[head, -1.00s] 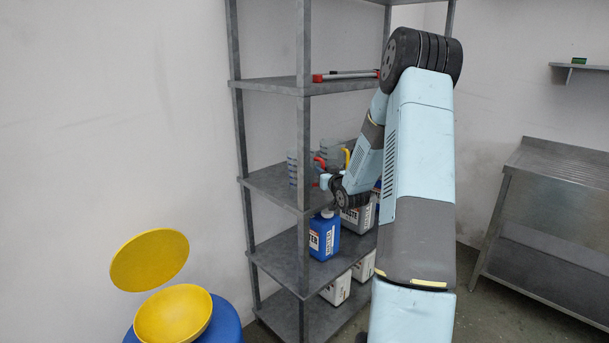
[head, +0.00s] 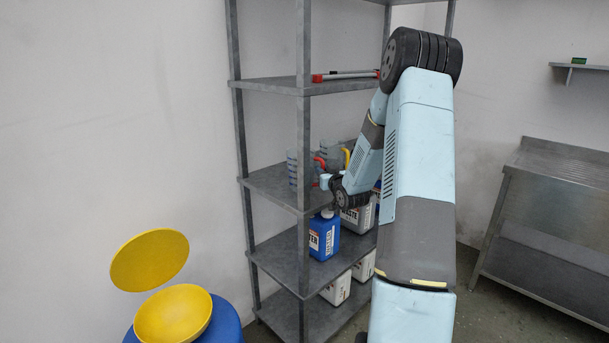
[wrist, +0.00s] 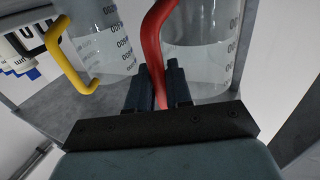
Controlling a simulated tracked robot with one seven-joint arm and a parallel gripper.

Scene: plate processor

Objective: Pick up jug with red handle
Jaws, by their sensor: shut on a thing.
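The jug with the red handle (wrist: 212,62) is a clear measuring jug with dark markings. It stands on the middle shelf of the grey rack, at the left in the head view (head: 293,168). Its red handle (wrist: 153,45) runs down between the two dark fingers of my gripper (wrist: 158,88) in the wrist view. My gripper is shut on the red handle. In the head view my wrist hides the fingertips and part of the jug.
A clear jug with a yellow handle (wrist: 72,70) stands close beside, on the left in the wrist view. Blue and white containers (head: 325,237) fill lower shelves. A rack post (head: 303,120) stands near my wrist. A red-and-grey tool (head: 345,75) lies on the shelf above.

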